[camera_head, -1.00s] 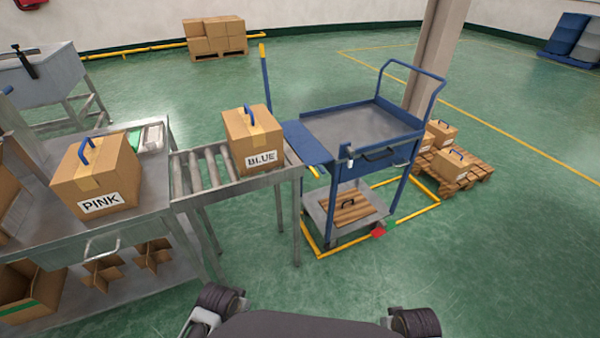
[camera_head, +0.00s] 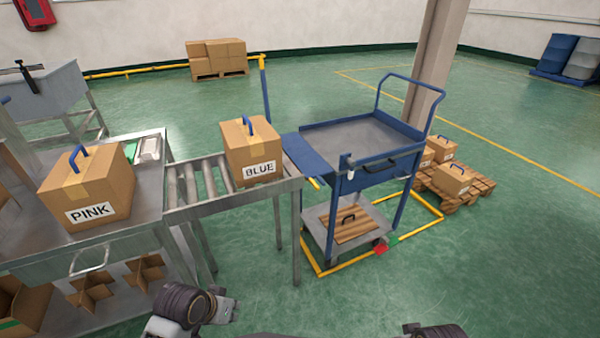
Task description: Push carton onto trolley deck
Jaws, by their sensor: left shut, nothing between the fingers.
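The carton labelled BLUE (camera_head: 250,150), brown with a blue handle, stands upright on the right end of the roller conveyor (camera_head: 188,185). The blue trolley (camera_head: 340,183) stands just right of the conveyor. Its upper grey deck (camera_head: 362,137) is empty, and a blue flap (camera_head: 306,153) reaches from it toward the conveyor end beside the carton. A second carton labelled PINK (camera_head: 88,190) stands on the steel table at the left. My left gripper (camera_head: 222,306) is shut and empty at the bottom, low in front of the conveyor and apart from the cartons.
A steel table (camera_head: 140,205) adjoins the conveyor's left end. A yellow floor frame (camera_head: 420,229) surrounds the trolley base. A pallet (camera_head: 470,192) with small cartons stands right of the trolley, beside a pillar (camera_head: 436,60). Floor in front of the trolley is clear.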

